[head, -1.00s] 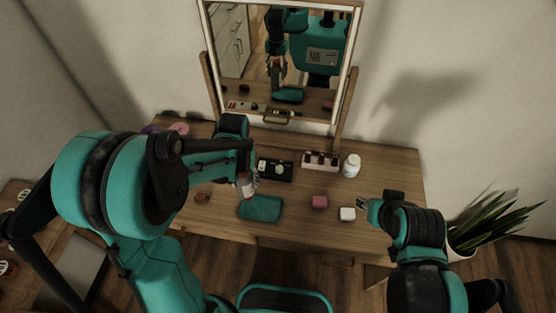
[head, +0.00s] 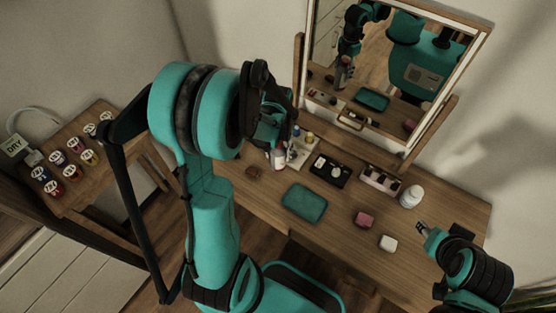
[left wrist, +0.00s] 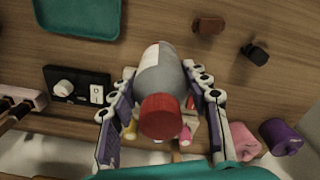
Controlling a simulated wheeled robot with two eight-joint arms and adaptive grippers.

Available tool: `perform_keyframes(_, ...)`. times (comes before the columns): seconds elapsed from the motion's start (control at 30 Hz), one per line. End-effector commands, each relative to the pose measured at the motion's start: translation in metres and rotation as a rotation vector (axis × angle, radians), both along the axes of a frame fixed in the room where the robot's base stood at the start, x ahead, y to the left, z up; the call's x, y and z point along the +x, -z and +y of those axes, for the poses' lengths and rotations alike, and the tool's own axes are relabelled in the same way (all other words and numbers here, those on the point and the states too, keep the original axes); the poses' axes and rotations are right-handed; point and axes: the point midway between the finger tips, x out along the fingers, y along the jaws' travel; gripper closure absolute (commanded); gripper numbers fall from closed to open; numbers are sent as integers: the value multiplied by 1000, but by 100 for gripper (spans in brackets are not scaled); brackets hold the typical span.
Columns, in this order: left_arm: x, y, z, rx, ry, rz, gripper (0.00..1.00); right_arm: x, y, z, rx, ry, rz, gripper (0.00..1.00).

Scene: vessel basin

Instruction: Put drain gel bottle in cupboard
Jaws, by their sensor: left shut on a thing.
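A grey bottle with a white label and a red cap (left wrist: 168,115) is between the fingers of my left gripper (left wrist: 162,98), which is shut on it. I take it for the drain gel bottle; its label is not readable. In the head view the bottle (head: 278,158) is partly hidden by the gripper and hangs over the back left of the wooden dressing table (head: 325,225). My right gripper (head: 424,231) is over the table's right end, apart from the objects; its finger opening is too small to judge. No open cupboard is clearly visible.
On the table are a teal tray (head: 305,202), a black box (head: 329,170), a pink block (head: 364,219), a white block (head: 387,242) and a white jar (head: 411,197). A mirror (head: 385,60) stands behind. A side table (head: 75,197) with several small jars is at left.

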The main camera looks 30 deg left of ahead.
Motion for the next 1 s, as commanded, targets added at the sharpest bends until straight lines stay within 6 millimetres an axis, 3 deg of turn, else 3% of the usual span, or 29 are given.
perform_keyframes(0.33,1,41,2,0,1,0,88,0,18,0,0,0,0,60)
perform_keyframes(0.73,0,45,1,0,0,0,88,0,21,0,0,0,0,60)
perform_keyframes(0.77,0,45,1,0,0,0,48,0,21,0,0,0,0,60)
perform_keyframes(0.8,0,44,1,0,0,0,37,0,20,0,0,0,0,60)
perform_keyframes(0.83,0,44,1,0,0,0,32,0,20,0,0,0,0,60)
perform_keyframes(1.0,0,44,1,0,0,0,32,0,20,0,0,0,0,60)
